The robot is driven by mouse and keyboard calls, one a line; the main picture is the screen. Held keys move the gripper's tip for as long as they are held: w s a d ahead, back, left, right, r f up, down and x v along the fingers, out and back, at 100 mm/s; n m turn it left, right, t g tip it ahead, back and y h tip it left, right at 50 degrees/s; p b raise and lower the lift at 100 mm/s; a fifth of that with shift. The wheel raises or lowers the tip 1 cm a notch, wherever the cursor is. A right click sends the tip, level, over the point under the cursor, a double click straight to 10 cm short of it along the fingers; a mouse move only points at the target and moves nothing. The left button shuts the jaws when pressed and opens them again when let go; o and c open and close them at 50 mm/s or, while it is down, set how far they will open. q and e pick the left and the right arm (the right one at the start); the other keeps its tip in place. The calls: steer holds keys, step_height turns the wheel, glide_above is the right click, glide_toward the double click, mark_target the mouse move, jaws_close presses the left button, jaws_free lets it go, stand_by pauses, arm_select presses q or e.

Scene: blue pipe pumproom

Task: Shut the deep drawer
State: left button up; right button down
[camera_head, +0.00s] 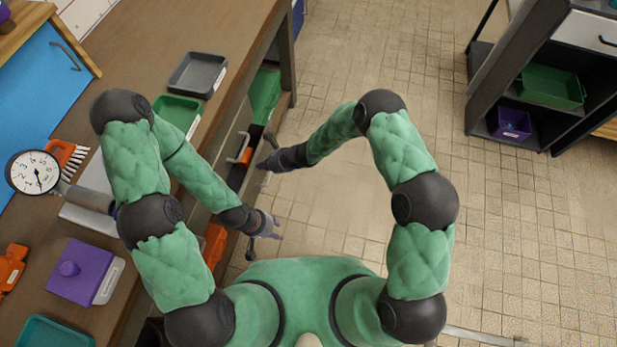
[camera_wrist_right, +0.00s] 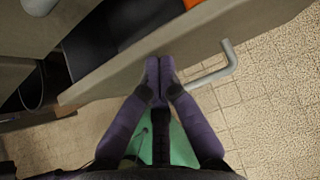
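The deep drawer stands pulled out of the wooden bench, with its dark inside showing in the right wrist view. My left gripper (camera_head: 265,246) is open and empty beside the bench, nearer my body.
The bench top (camera_head: 150,45) holds a grey tray (camera_head: 198,74), a green tray (camera_head: 177,112), a purple box (camera_head: 84,270) and a dial gauge (camera_head: 33,172). A dark shelf unit (camera_head: 545,60) stands at the right. The tiled floor between is clear.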

arm_select(q)
steer(key=shift+f+b, duration=0.45)
steer(key=shift+f, duration=0.15)
arm_select(e)
steer(key=w+a, duration=0.2)
steer(key=a, duration=0.5)
steer(key=shift+w+a, duration=0.2)
steer(key=shift+r, duration=0.1)
